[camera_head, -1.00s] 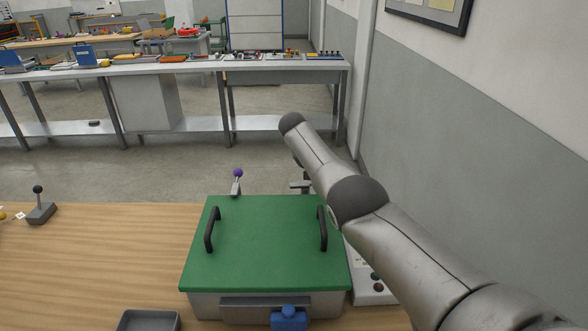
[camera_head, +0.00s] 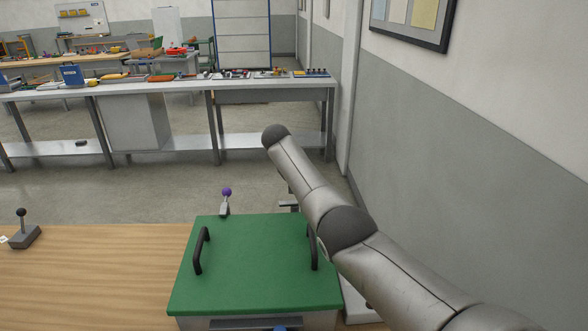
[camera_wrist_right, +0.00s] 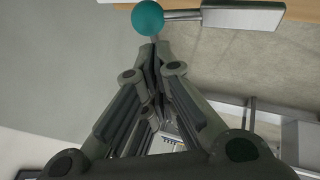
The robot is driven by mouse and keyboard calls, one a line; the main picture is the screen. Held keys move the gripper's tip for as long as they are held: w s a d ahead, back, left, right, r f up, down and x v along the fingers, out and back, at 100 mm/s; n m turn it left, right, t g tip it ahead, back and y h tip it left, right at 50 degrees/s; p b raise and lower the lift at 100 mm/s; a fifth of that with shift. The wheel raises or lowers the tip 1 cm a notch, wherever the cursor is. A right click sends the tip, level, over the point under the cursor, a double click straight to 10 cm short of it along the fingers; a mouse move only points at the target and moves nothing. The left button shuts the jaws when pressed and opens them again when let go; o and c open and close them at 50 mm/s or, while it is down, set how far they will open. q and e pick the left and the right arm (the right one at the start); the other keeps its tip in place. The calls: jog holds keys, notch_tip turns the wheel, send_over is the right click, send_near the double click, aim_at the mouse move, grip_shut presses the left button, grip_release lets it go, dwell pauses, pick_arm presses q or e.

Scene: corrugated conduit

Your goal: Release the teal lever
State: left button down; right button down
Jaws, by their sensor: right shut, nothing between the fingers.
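The teal lever's round teal knob (camera_wrist_right: 148,18) shows at the top of the right wrist view. A metal rod runs from it to a grey block (camera_wrist_right: 242,14) on the right. My right gripper (camera_wrist_right: 153,48) is shut and empty, its fingertips just below the knob in the picture. Whether they touch it I cannot tell. In the head view my right arm hides the knob and most of the gripper. My left gripper is not in view.
A green-lidded box (camera_head: 255,265) with two black handles stands on the wooden table (camera_head: 90,270). A purple-knobbed lever (camera_head: 226,195) stands behind it; a dark-knobbed lever (camera_head: 23,232) is at far left. A grey wall (camera_head: 480,180) rises on the right.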

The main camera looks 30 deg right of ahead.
jog(key=v, duration=0.9)
dwell(0.3)
